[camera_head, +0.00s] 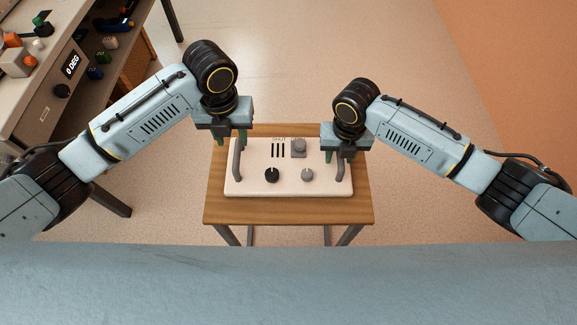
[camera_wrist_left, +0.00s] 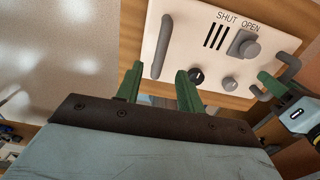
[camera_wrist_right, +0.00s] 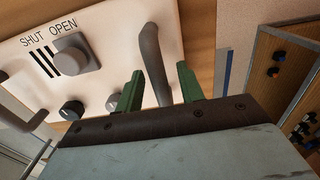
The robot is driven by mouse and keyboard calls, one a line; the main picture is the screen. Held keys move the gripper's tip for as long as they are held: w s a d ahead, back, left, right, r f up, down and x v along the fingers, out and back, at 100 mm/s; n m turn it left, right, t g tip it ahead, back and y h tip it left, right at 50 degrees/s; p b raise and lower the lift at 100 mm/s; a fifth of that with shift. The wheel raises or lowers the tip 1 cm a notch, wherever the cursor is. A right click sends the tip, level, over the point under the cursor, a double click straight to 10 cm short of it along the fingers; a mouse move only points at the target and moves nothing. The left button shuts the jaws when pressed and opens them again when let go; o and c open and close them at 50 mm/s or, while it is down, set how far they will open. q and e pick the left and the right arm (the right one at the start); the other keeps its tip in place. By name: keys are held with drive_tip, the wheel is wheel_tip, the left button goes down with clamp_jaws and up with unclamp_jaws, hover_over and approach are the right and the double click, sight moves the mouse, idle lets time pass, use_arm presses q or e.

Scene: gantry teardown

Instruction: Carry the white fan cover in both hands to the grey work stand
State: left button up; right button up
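My left gripper (camera_wrist_left: 160,70) is open, fingers on either side of the left handle in the left wrist view. My right gripper (camera_wrist_right: 155,80) is open, fingers on either side of the right handle in the right wrist view. Neither gripper is closed on its handle.
The stand under the cover has a wooden top (camera_head: 290,212) and grey legs (camera_head: 350,235). A bench (camera_head: 50,80) with a "0 DEG" display, a knob and small coloured parts stands at the upper left. The floor (camera_head: 300,50) behind the stand is clear.

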use_arm(q)
wheel_tip(320, 180, up, 2)
drive_tip(key=shift+r, duration=0.35)
use_arm(e)
drive_tip(key=shift+r, duration=0.4)
wheel_tip(320, 180, up, 11)
drive_tip(key=shift+r, duration=0.1)
